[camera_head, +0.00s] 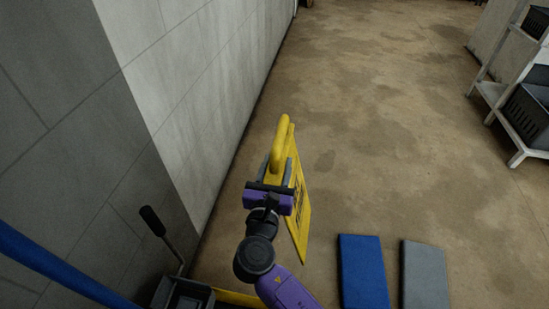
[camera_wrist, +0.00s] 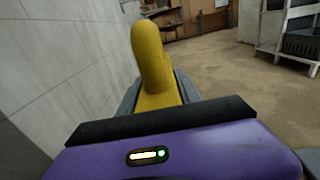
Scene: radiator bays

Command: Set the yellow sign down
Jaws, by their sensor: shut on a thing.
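The yellow sign (camera_head: 299,205) hangs upright from my gripper in the head view, with its flat panel seen at a steep angle and dark markings on it. My gripper (camera_head: 279,176) is shut on the sign near its rounded yellow handle. In the wrist view the handle (camera_wrist: 150,60) stands up between the grey fingers of my gripper (camera_wrist: 157,95). The sign's lower edge shows over the brown floor (camera_head: 390,170); I cannot tell whether it touches it.
A grey tiled wall (camera_head: 200,90) runs along the left. A blue mat (camera_head: 362,272) and a grey mat (camera_head: 425,275) lie at the lower right. A bucket with a dark-handled lever (camera_head: 182,292) stands at the lower left. A white shelf with dark crates (camera_head: 490,92) stands at the right. The middle floor is clear.

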